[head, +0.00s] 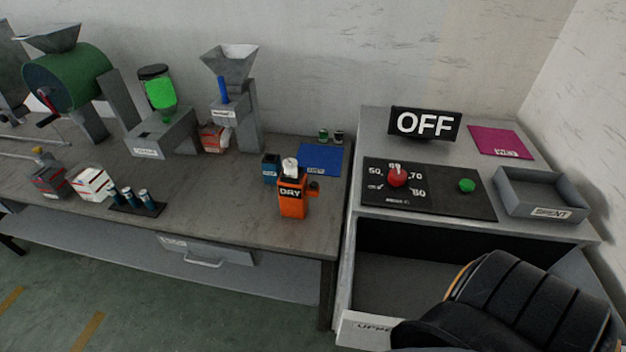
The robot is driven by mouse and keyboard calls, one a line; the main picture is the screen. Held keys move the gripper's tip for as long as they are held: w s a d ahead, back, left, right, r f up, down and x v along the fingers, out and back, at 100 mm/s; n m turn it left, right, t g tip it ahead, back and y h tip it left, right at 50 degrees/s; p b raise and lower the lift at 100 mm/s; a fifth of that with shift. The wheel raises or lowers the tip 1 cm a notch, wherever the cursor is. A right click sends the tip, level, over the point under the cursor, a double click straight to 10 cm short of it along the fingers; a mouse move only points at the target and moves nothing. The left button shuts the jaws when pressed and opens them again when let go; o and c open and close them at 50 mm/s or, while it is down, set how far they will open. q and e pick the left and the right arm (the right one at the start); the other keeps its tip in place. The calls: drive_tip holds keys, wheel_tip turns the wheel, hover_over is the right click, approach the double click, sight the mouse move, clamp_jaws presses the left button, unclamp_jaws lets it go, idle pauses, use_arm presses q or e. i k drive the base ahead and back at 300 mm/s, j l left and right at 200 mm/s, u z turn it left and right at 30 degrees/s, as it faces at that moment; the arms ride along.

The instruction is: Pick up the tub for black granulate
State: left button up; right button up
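No container carries a label that I can read as black granulate, so I cannot tell for certain which is the tub. Candidates on the workbench are a dark grey and red container (48,180) at the far left, a white and red one (91,184) beside it, and a red and white one (212,138) by the grey hopper machine. A small dark blue container (271,168) stands behind the orange DRY container (292,197). A black segmented part of my arm fills the lower right. Neither gripper's fingers show.
The grey workbench (225,205) holds a green drum machine (70,76), a dispenser with green contents (160,92), a dark rack of blue cylinders (138,208) and a blue mat (320,159). Right are an OFF display (425,123), red knob (397,177), SPENT tray (541,188) and open compartment (400,270).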

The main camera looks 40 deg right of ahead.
sight(47, 175)
drive_tip(key=z, duration=0.9)
drive_tip(key=j+u, duration=0.1)
drive_tip(key=u, duration=0.35)
drive_tip(key=j+u, duration=0.1)
drive_tip(key=u, duration=0.4)
drive_tip(key=k+j+u, duration=0.1)
drive_tip(key=u, duration=0.35)
